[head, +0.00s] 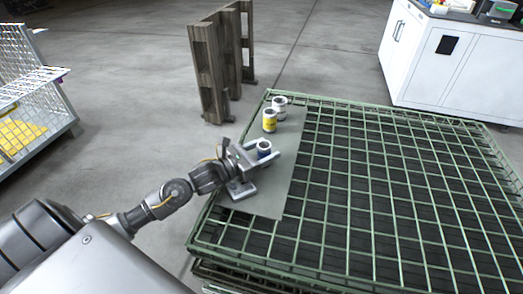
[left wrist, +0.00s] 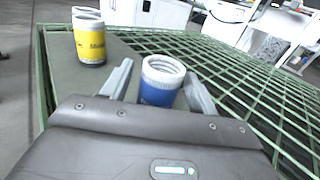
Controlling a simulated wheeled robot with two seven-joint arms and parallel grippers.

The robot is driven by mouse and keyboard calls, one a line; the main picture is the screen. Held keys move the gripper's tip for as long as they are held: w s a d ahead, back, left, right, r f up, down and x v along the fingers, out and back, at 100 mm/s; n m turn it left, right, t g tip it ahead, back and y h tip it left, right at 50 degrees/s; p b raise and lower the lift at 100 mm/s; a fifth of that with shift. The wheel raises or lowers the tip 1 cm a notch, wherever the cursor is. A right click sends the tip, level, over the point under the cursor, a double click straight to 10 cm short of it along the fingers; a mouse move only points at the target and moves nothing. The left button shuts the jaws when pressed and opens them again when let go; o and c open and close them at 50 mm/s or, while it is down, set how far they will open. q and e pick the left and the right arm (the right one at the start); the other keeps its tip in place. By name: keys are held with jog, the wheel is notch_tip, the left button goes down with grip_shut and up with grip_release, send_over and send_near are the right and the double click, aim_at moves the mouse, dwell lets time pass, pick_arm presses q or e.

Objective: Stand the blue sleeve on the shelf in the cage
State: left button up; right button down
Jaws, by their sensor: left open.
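The blue sleeve (head: 264,149) is a short hollow cylinder with a white rim, upright on a grey sheet on the green wire-mesh table. It also shows in the left wrist view (left wrist: 159,86). My left gripper (head: 269,154) is open, with one finger on each side of the sleeve; in the left wrist view a gap shows beside each finger (left wrist: 158,90). The cage (head: 30,90), a wire-mesh frame, stands at the far left, partly out of view. Its shelf (head: 28,84) is a pale mesh level. My right gripper is not in view.
A yellow sleeve (head: 269,121) and a white one (head: 280,103) stand behind the blue sleeve on the grey sheet (head: 265,205). A wooden pallet (head: 222,60) stands upright on the floor between cage and table. A white cabinet (head: 450,62) is at the back right. The mesh table (head: 400,190) is otherwise clear.

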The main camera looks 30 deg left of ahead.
pick_arm(q)
jog(key=shift+r, duration=0.1)
jog(key=v, duration=1.2)
jog(key=shift+r, duration=0.1)
